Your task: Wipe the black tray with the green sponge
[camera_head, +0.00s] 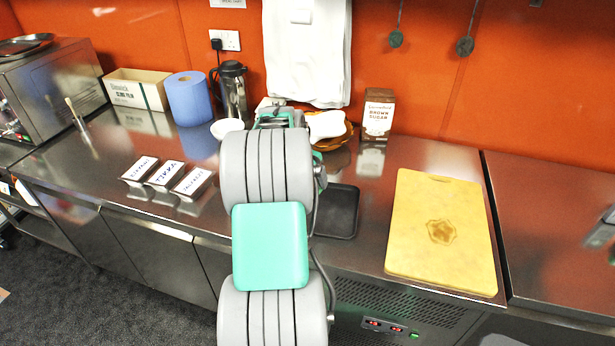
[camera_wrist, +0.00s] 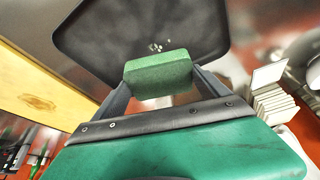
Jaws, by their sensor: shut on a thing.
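The green sponge (camera_wrist: 158,75) is a small block held between the two fingers of my gripper (camera_wrist: 155,82) in the wrist view. My gripper is shut on it. The black tray (camera_wrist: 205,30) fills the upper middle of the wrist view behind the sponge, with a few small pale crumbs on its surface. I cannot tell whether the sponge touches the tray. In the head view the black tray (camera_head: 338,212) lies on the steel counter, partly hidden by my arm. My gripper and the sponge are hidden behind my arm there.
A yellow cutting board (camera_head: 440,225) lies right of the tray. Labelled cards (camera_head: 165,176) stand to the left. A brown sugar packet (camera_head: 378,113), a blue roll (camera_head: 188,98), a flask (camera_head: 233,90) and a white bowl (camera_head: 227,128) stand at the back.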

